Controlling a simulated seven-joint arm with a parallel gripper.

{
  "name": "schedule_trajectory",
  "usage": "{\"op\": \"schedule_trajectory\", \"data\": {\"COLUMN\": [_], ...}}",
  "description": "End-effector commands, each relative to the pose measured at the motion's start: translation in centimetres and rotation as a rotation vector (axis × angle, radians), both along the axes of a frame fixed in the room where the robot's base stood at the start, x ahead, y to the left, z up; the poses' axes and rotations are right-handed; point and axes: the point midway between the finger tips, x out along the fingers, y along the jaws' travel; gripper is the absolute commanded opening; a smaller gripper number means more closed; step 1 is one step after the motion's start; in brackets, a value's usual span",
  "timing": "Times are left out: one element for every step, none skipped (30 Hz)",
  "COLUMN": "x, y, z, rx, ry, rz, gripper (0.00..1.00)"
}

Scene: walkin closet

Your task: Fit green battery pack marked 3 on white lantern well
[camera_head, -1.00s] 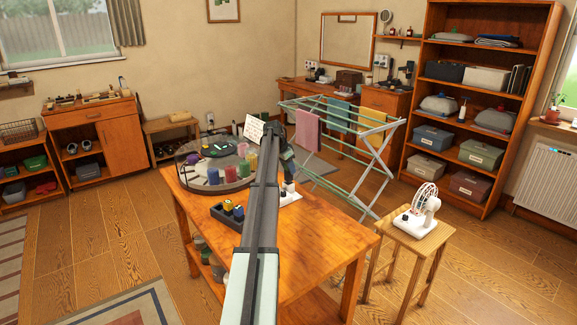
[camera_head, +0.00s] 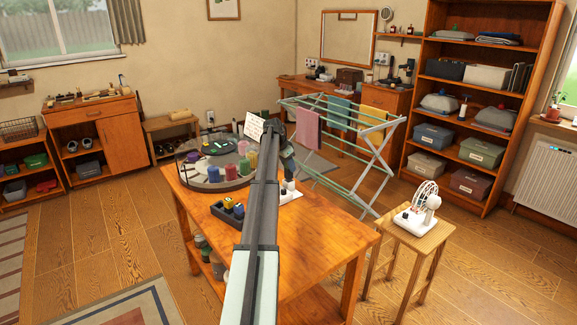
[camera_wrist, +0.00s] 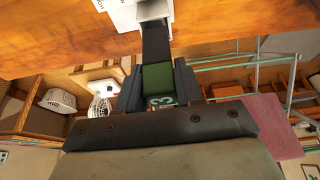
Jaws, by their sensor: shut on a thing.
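My gripper (camera_wrist: 158,84) is shut on the green battery pack (camera_wrist: 158,77), which has a white 3 on its near end. A dark block (camera_wrist: 155,42) lies just beyond the pack in line with it; I cannot tell whether the two touch. A white base, seemingly the white lantern (camera_wrist: 127,13), is beyond that at the top of the wrist view. In the head view the white lantern (camera_head: 290,195) stands on the wooden table, under my gripper and partly hidden by my arm. The pack cannot be made out there, and the well is hidden.
A dark tray (camera_head: 224,217) with yellow and blue packs sits on the table (camera_head: 310,250) left of my arm. A round tray (camera_head: 192,181) with coloured cylinders stands behind it. A drying rack (camera_head: 350,150) is close behind the table; a small fan (camera_head: 424,205) stands on a stool at right.

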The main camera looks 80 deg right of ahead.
Motion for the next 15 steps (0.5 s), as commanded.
{"op": "schedule_trajectory", "data": {"x": [0.0,0.0,0.0,0.0,-0.01,0.0,0.0,0.0,-0.01,0.0,0.0,0.01,0.01,0.0,0.0], "y": [0.0,0.0,0.0,0.0,-0.01,0.0,0.0,0.0,0.01,0.0,0.01,0.01,0.01,0.0,0.01], "z": [0.01,0.01,0.01,0.0,-0.02,-0.05,-0.09,-0.13,-0.21,-0.26,-0.33,-0.43,-0.5,-0.57,-0.69], "rx": [0.0,0.0,0.0,0.0,0.0,0.0,0.0,0.0,0.0,0.0,0.0,0.0,0.0,0.0,0.0], "ry": [0.0,0.0,0.0,0.0,0.0,0.0,0.0,0.0,0.0,0.0,0.0,0.0,0.0,0.0,0.0], "rz": [0.0,0.0,0.0,0.0,0.0,0.0,0.0,0.0,0.0,0.0,0.0,0.0,0.0,0.0,0.0], "gripper": [0.03,0.03,0.03,0.03,0.03,0.03,0.03,0.03,0.03,0.03,0.03,0.03,0.03,0.03,0.03]}}
